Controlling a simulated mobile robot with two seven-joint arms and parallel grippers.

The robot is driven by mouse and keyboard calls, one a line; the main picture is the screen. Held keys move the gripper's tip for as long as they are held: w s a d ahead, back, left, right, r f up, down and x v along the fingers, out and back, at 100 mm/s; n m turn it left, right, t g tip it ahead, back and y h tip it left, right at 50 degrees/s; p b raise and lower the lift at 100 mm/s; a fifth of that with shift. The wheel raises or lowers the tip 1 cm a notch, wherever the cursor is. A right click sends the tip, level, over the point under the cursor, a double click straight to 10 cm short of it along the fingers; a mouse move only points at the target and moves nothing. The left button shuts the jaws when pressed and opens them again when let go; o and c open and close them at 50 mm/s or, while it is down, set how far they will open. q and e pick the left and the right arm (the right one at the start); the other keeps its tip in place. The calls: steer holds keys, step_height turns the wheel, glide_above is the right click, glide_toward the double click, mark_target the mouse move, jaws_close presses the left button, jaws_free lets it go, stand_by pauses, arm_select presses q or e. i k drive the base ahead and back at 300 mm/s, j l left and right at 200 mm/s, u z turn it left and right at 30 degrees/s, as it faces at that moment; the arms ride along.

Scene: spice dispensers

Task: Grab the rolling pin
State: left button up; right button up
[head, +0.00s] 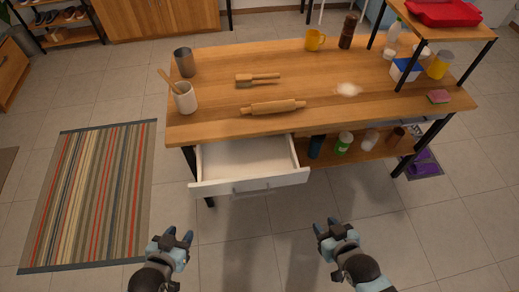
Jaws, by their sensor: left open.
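The wooden rolling pin (273,107) lies near the front edge of the wooden table (220,110), roughly parallel to that edge. My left gripper (178,236) is open and empty, low in front of the table and well apart from the pin. My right gripper (327,226) is also in front of the table, apart from the pin, with its fingers spread and nothing between them.
An open, empty white drawer (245,163) juts out below the pin. A wooden brush (257,79) lies behind it. A white crock (185,98) and metal cup (184,62) stand left. A raised shelf (440,30) is at right; bottles stand on the lower shelf (370,150).

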mark_target(271, 107)
steer(key=i+j, duration=0.25)
steer(key=j, duration=0.15)
steer(key=i+j, duration=0.3)
steer(key=j, duration=0.15)
steer(key=i+j, duration=0.25)
steer(key=j, duration=0.15)
